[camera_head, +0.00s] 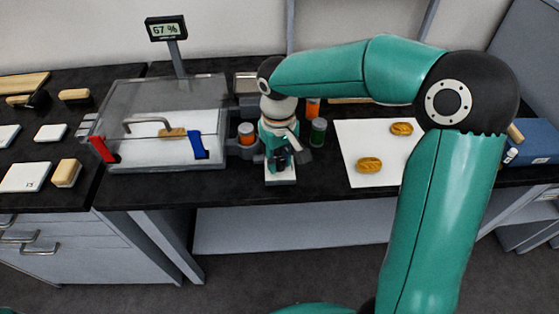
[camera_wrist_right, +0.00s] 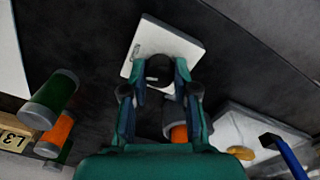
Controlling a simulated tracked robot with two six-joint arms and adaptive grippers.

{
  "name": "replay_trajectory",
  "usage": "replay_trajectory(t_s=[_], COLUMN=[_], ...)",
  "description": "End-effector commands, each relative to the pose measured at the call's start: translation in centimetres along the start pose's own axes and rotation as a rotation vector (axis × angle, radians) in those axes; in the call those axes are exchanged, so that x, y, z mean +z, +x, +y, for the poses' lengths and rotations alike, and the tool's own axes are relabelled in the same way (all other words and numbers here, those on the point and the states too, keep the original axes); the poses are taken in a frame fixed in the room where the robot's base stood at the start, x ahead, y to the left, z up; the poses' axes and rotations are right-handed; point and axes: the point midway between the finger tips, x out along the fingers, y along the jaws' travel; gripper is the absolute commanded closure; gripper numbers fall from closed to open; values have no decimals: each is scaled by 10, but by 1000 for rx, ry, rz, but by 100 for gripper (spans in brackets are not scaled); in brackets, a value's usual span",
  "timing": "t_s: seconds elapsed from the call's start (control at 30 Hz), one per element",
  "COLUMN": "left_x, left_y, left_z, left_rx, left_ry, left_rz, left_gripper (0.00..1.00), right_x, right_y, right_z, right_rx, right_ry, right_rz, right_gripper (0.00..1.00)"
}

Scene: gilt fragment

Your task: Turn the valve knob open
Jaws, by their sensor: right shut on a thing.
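A black round knob (camera_wrist_right: 159,68) stands on a white plate (camera_wrist_right: 140,62) in the right wrist view; it appears to be the valve knob. My right gripper (camera_wrist_right: 161,75) is shut on it, with one teal finger on each side. In the head view my right gripper (camera_head: 279,160) points down over the same white plate (camera_head: 281,181) at the bench's front edge, and the knob is mostly hidden by the fingers. How far the knob is turned cannot be told. My left gripper is not in view.
A clear box (camera_head: 160,100) with a red clamp (camera_head: 104,150) and blue clamp (camera_head: 199,146) stands left of my gripper. A display (camera_head: 166,29) behind reads 67 %. A white sheet (camera_head: 355,145) lies right.

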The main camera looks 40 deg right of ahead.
Motion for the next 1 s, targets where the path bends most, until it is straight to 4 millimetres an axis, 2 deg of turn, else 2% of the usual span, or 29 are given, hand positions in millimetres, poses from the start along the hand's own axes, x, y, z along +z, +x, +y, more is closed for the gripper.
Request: replay_trajectory(t_s=[0.4,1.0], left_x=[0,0], left_y=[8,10], left_z=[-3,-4], left_rx=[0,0], left_ry=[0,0], left_rz=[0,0], left_gripper=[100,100], right_x=[-2,-2], right_y=[-1,-2], right_z=[1,1], right_rx=[0,-1], right_ry=[283,357], right_rz=[6,4], right_gripper=[100,100])
